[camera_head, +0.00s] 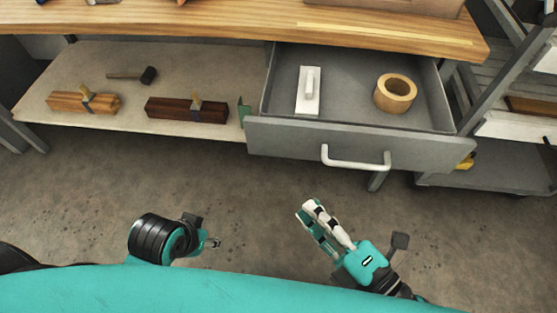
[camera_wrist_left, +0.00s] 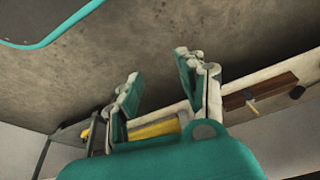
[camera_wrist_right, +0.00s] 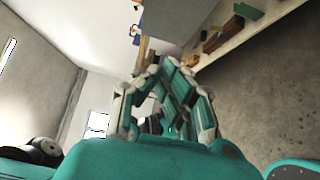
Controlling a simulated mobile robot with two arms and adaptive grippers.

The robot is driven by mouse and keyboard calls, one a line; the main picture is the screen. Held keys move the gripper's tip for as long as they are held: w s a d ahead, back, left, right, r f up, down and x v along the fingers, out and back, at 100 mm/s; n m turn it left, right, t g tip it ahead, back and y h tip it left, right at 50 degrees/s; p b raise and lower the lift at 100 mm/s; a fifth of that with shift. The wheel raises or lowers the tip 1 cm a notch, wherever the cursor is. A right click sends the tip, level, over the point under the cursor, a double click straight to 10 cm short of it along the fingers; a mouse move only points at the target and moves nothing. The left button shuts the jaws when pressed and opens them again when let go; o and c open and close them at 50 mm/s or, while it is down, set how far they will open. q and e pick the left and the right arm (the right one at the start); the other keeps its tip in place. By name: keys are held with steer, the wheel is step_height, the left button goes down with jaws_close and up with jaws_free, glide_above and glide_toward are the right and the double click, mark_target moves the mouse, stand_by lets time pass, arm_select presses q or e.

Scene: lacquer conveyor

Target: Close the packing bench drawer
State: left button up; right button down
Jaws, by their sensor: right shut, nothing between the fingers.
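The grey packing bench drawer (camera_head: 275,137) is pulled out from under the wooden bench top (camera_head: 240,22). Its white bar handle (camera_head: 355,164) is on the front panel. A roll of tan tape (camera_head: 381,103) and a white block-like item with a raised grip (camera_head: 299,98) lie inside. My right gripper (camera_head: 308,208) is shut and empty, in front of and below the handle, apart from it. It also shows in the right wrist view (camera_wrist_right: 163,70). My left gripper (camera_head: 215,242) is low, left of the drawer. In the left wrist view (camera_wrist_left: 160,78) its fingers stand apart with nothing between them.
A lower shelf (camera_head: 75,72) left of the drawer holds wooden blocks with clamp-like fittings (camera_head: 175,110) and a mallet (camera_head: 133,75). A grey rack or cart (camera_head: 500,175) stands at the right. The concrete floor (camera_head: 90,190) before the bench is clear.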

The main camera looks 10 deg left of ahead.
glide_toward(268, 139)
steer(key=a, duration=0.4)
steer(key=shift+w+f+b, duration=0.1)
steer(key=shift+w+b, duration=0.3)
steer(key=shift+w, duration=1.25)
arm_select(q)
steer(key=shift+w+d+t, duration=0.2)
steer(key=shift+w+t, duration=0.1)
steer(key=shift+w, duration=0.3)
steer(key=shift+w+d+t, duration=0.15)
steer(key=shift+w+t, duration=0.15)
steer(key=shift+w, duration=0.3)
steer(key=shift+s+r, duration=0.1)
arm_select(e)
steer(key=shift+w, duration=0.15)
